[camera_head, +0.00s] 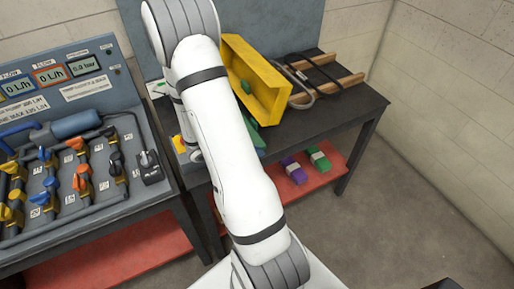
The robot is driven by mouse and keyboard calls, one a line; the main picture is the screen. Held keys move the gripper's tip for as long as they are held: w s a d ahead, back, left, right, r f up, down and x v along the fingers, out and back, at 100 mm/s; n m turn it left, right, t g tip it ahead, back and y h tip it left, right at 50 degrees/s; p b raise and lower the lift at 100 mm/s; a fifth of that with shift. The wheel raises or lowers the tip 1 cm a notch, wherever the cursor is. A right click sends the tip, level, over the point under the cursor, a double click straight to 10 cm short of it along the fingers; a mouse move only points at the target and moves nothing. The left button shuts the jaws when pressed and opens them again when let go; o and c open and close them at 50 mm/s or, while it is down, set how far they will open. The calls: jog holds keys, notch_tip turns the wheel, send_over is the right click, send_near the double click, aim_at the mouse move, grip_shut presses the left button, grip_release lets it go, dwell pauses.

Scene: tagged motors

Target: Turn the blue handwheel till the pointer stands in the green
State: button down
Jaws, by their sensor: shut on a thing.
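I cannot make out a blue handwheel, a pointer or a green zone in the head view. My white arm crosses the middle of the picture and hides part of the dark bench (335,112). My gripper is not visible; the far end of the arm is behind its own links. Small blue valve handles (50,183) show on the pipe panel (150,200) at the left, but none is clearly a handwheel.
A yellow bin (262,85) lies tilted on the bench, with a green item (256,138) beside it. Wooden bars (338,84) lie to its right. Purple (294,171) and green (319,158) items sit on the red lower shelf (333,172).

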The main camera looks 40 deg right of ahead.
jog(key=shift+s+d+f+t+y+p, duration=0.15)
jog(key=shift+y+p, duration=0.1)
jog(key=shift+y, duration=0.4)
jog(key=shift+w+f+t+y+p, duration=0.1)
jog(key=shift+y+p, duration=0.15)
jog(key=shift+y, duration=0.35)
jog(key=shift+s+d+f+t+y+p, duration=0.15)
jog(key=shift+y+p, duration=0.1)
jog(key=shift+y, duration=0.4)
jog(key=shift+w+a, duration=0.1)
jog(key=c, duration=1.7)
grip_release()
jog(key=shift+a, duration=0.1)
jog(key=p+v, duration=0.1)
jog(key=v, duration=0.6)
jog(key=shift+a+r, duration=0.2)
jog(key=shift+r, duration=0.15)
